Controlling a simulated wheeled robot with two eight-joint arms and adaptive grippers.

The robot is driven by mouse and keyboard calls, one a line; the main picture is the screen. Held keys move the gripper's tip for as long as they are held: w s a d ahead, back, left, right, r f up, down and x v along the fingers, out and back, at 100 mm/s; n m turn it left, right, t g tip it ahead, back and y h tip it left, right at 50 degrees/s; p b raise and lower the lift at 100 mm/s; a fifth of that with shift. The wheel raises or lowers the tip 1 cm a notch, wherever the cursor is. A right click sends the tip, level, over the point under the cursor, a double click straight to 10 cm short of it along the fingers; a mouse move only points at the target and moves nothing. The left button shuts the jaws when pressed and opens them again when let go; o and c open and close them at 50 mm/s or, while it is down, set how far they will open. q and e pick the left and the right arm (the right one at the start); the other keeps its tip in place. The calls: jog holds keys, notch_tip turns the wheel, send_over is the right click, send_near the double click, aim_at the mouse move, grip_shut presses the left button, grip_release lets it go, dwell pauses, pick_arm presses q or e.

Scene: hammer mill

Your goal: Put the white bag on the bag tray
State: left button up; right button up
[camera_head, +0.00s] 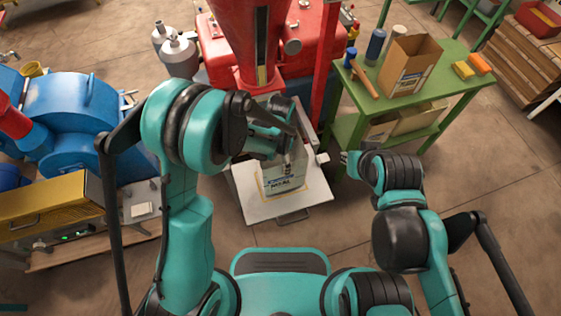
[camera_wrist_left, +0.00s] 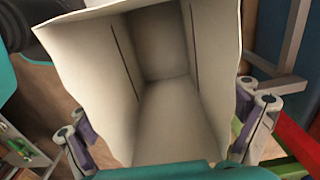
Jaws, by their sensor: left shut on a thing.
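The white bag (camera_head: 283,179) with dark print on its front is upright over the white bag tray (camera_head: 258,209), inside or just above a yellow outline. I cannot tell whether its bottom touches the tray. My left gripper (camera_head: 288,145) is shut on the bag near its upper part. In the left wrist view the bag (camera_wrist_left: 165,100) is open-mouthed and empty inside, with gripper fingers (camera_wrist_left: 165,137) on both sides of it. My right gripper (camera_head: 350,161) is apart from the bag, at the right; its fingers are too unclear to judge.
The red mill (camera_head: 245,40) stands behind the tray. A green table (camera_head: 440,85) at the right holds a cardboard box (camera_head: 408,65), a hammer and bottles. Blue machinery (camera_head: 75,110) and a yellow-fronted cabinet (camera_head: 50,205) are at the left. Floor is clear right of the tray.

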pick_arm(q)
notch_tip(320, 180, down, 2)
jog(key=shift+f, duration=0.2)
jog(key=shift+b, duration=0.3)
jog(key=shift+f, duration=0.2)
jog(key=o, duration=0.6)
jog(key=shift+r, duration=0.1)
